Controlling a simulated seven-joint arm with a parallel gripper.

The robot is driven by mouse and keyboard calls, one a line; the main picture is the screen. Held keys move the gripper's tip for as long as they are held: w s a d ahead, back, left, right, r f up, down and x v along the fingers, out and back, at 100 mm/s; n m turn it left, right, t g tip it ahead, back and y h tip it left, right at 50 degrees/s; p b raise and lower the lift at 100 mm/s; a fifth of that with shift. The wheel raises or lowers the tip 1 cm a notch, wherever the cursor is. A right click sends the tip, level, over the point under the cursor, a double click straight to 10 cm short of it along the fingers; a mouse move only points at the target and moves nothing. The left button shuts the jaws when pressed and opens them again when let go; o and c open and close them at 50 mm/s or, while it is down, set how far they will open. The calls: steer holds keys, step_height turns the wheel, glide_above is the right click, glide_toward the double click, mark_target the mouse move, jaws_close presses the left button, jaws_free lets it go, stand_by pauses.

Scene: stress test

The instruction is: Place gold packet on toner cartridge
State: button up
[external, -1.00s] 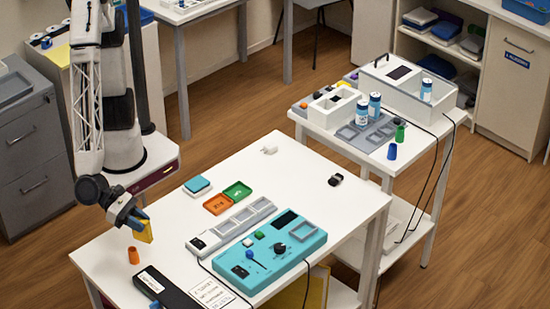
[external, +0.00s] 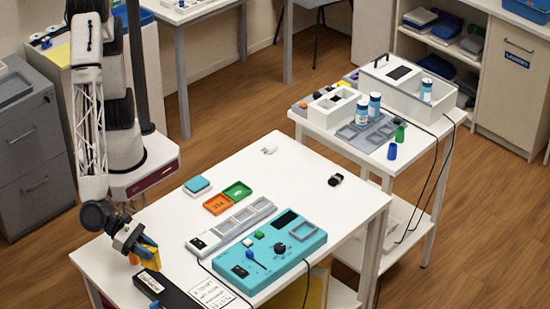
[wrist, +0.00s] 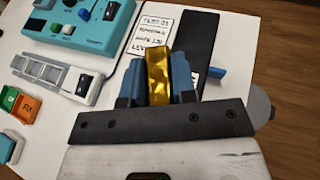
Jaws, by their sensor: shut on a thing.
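My gripper (external: 146,250) is shut on the gold packet (external: 148,262) above the near left corner of the white table. In the wrist view the gold packet (wrist: 158,68) stands upright between the two blue fingers of the gripper (wrist: 159,80). The long black toner cartridge (external: 172,290), with a white label at one end, lies along the table's front edge, just right of and below the packet in the external view. In the wrist view the black cartridge (wrist: 196,35) extends behind the fingers, which hide its near part. I cannot tell the packet's exact height above it.
A printed card (external: 214,296) lies right of the cartridge. A teal control panel (external: 273,250), a grey tray strip (external: 230,226) and orange and green trays (external: 217,204) stand farther back. The table's far part is mostly clear.

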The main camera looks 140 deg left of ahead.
steer(key=w, duration=0.1)
steer(key=w+d, duration=0.1)
steer(key=w, duration=0.1)
steer(key=w+d, duration=0.1)
steer(key=shift+w+d+f, duration=0.15)
steer(key=shift+w+f, duration=0.1)
steer(key=shift+w, duration=0.1)
steer(key=shift+f, duration=1.75)
steer(key=shift+f, duration=0.2)
steer(key=o, duration=0.9)
steer(key=shift+r, duration=0.2)
